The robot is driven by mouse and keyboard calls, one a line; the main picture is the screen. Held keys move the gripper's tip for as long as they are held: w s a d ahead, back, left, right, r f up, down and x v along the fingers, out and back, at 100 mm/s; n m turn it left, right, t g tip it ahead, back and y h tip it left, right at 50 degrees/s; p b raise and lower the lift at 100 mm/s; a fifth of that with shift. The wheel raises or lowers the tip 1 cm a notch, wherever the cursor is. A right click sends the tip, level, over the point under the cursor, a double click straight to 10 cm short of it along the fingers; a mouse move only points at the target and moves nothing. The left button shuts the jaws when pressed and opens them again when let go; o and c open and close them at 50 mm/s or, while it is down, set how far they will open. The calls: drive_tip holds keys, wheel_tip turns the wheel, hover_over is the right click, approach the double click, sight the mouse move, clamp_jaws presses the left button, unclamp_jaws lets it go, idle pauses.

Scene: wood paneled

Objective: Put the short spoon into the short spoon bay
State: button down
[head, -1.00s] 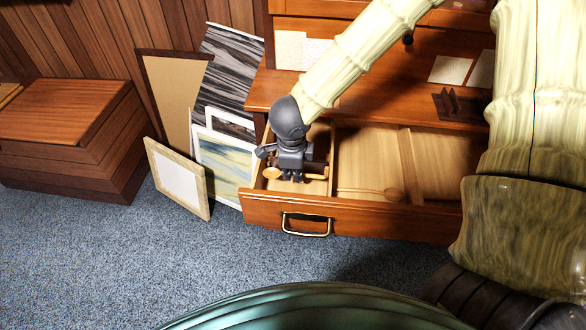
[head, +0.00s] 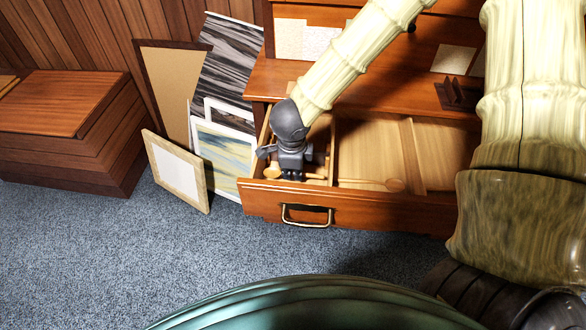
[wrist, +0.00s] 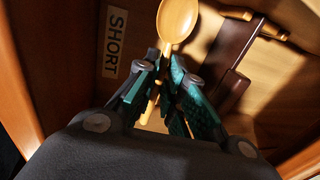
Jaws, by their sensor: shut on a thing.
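My gripper (head: 291,178) is down in the left bay of the open drawer (head: 345,211). In the wrist view its teal-padded fingers (wrist: 165,95) are shut on the handle of a light wooden short spoon (wrist: 177,22). The spoon's bowl points up and away from the fingers. In the head view, a spoon bowl (head: 273,172) shows left of my gripper. Whether the held spoon touches the floor cannot be told.
A dark brown utensil (wrist: 237,62) lies right of the spoon, with another light wooden piece (wrist: 250,16) beyond it. Drawer walls and dividers stand close around my gripper. Picture frames (head: 178,170) lean left of the drawer.

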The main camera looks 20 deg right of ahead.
drive_tip(key=c, duration=1.4)
unclamp_jaws()
drive_tip(key=shift+c, duration=0.2)
wheel_tip(320, 180, up, 12)
drive_tip(key=s+a, duration=0.1)
drive_tip(key=s, duration=0.1)
